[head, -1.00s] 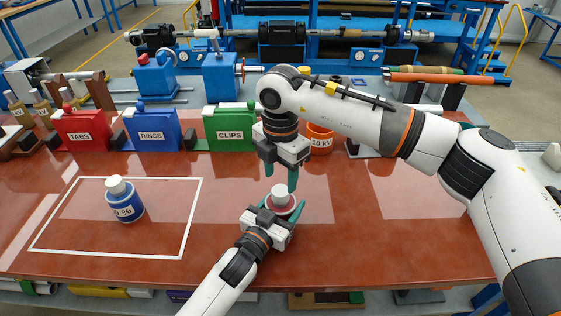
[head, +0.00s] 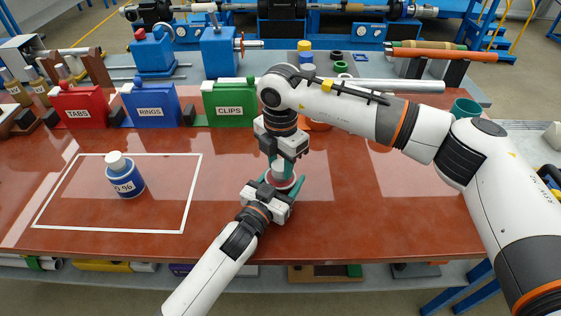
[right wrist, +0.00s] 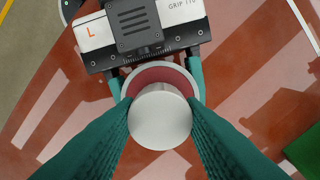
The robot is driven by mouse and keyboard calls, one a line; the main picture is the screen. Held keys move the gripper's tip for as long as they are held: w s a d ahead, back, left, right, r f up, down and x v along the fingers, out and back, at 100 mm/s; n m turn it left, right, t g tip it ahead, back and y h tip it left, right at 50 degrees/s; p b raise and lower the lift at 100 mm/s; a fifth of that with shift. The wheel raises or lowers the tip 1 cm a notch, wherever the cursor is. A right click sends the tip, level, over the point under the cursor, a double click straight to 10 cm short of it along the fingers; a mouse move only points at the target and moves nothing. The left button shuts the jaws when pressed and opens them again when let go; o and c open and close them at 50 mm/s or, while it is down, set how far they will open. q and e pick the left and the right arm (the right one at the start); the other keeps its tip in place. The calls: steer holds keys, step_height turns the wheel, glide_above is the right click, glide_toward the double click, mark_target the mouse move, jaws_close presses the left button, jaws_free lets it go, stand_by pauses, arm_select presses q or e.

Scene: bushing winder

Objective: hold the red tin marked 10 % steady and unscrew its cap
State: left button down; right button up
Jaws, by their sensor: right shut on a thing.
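The red tin (head: 284,187) stands on the red-brown bench near the middle; its marking is not readable. Its white cap (right wrist: 160,117) is on top, seen from above in the right wrist view, with the red tin top (right wrist: 150,76) behind it. My left gripper (head: 282,182) comes from the front, its teal fingers on both sides of the tin's body, shut on it. My right gripper (head: 280,163) points down from above, its fingers shut on the cap from both sides. The cap is partly hidden by those fingers in the head view.
A blue bottle marked 96 (head: 124,178) with a white cap stands inside a white outlined rectangle at left. Red TABS (head: 79,108), blue RINGS (head: 151,106) and green CLIPS (head: 229,104) bins line the back.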

arm_select(q)
steer(key=shift+f, duration=0.1)
arm_select(e)
steer(key=n, duration=0.3)
steer(key=shift+n, duration=0.4)
steer(key=n, duration=0.4)
steer(key=shift+n, duration=0.3)
steer(key=n, duration=0.4)
steer(key=shift+n, duration=0.4)
steer(key=n, duration=0.4)
steer(key=shift+r+n, duration=0.1)
steer(key=shift+n, duration=0.3)
steer(key=n, duration=1.8)
